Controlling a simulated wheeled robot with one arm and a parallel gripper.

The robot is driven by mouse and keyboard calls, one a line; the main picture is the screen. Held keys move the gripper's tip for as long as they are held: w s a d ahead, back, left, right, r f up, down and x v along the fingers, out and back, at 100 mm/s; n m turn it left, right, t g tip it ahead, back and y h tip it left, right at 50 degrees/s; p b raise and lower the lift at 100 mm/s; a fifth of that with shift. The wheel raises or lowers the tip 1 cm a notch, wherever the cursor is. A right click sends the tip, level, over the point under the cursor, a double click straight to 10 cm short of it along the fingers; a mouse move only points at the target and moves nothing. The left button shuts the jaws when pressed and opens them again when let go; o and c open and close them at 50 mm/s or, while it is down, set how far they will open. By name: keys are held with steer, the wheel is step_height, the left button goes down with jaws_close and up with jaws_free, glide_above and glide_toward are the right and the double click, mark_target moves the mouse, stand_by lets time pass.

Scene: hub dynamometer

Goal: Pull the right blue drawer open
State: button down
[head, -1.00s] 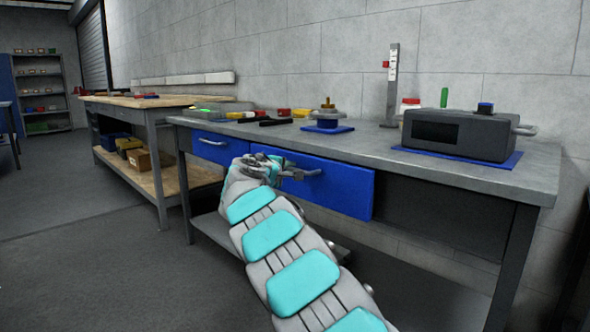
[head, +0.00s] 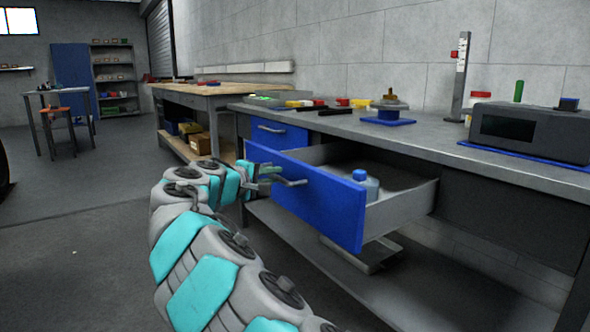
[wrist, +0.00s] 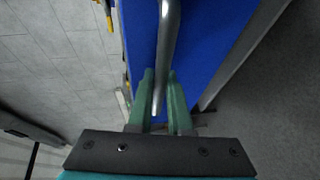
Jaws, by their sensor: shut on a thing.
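The right blue drawer (head: 318,206) is pulled well out of the grey bench in the head view. Its grey inside shows, with a blue-capped bottle (head: 366,184) standing in it behind the front panel. My gripper (head: 272,174) is at the drawer's bar handle (head: 291,182). In the wrist view the green fingers of my gripper (wrist: 161,98) are on both sides of the metal handle (wrist: 167,40), shut on it, with the blue drawer front (wrist: 200,45) beyond. The left blue drawer (head: 279,135) is closed.
The grey bench top (head: 440,142) carries a dark grey box device (head: 530,130), a blue mat with a hub part (head: 390,114) and a measuring stand (head: 460,78). A lower shelf lies under the drawer. Open floor (head: 75,235) lies to the left.

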steer(key=shift+s+a+f, duration=0.1)
steer(key=shift+s+a, duration=0.5)
steer(key=shift+a, duration=0.25)
steer(key=shift+s+a, duration=0.6)
steer(key=shift+a, duration=0.25)
steer(key=c, duration=0.8)
jaws_free()
steer(key=shift+c, duration=0.2)
steer(key=v, duration=0.8)
steer(key=shift+p, duration=0.4)
